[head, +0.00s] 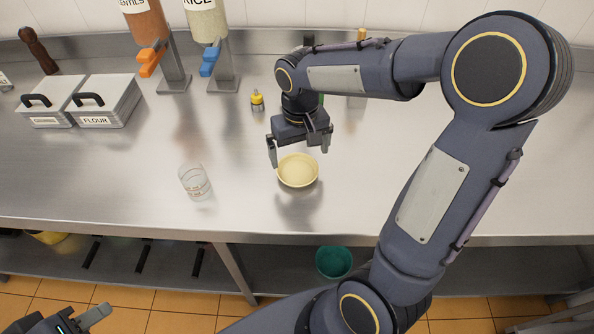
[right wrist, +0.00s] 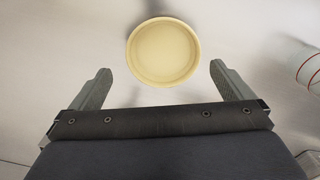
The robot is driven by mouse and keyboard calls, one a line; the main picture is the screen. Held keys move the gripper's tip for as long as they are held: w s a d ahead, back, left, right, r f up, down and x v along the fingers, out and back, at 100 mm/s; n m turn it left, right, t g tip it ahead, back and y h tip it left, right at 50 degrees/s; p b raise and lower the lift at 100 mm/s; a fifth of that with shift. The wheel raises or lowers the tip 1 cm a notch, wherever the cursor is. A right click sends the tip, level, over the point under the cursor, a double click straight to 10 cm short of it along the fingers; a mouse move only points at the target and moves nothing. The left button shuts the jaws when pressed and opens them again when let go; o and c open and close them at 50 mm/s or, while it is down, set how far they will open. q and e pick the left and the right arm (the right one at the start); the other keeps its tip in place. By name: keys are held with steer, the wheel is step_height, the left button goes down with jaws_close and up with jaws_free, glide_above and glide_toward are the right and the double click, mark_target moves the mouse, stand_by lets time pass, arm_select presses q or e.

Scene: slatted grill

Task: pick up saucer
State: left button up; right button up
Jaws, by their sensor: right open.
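The saucer (head: 297,171) is a pale yellow, shallow round dish on the steel counter in the middle of the head view. It also shows in the right wrist view (right wrist: 163,51) at the top centre, ahead of the fingers. My right gripper (head: 298,155) is open just above and behind the saucer, its fingers spread wider than the dish in the right wrist view (right wrist: 161,84). Nothing is between the fingers. My left gripper (head: 88,318) is at the bottom left of the head view, below the counter edge and only partly visible.
A clear measuring glass (head: 195,182) stands left of the saucer. A small yellow-capped bottle (head: 257,100) stands behind it. The steel counter (head: 100,180) is bare at the front left.

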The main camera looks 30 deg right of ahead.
mark_target(297, 172)
steer(key=f, duration=0.6)
steer(key=shift+w+a+p, duration=0.15)
steer(key=shift+w+p, duration=0.05)
steer(key=shift+p, duration=0.1)
steer(key=shift+r, duration=0.1)
steer(key=c, duration=0.9)
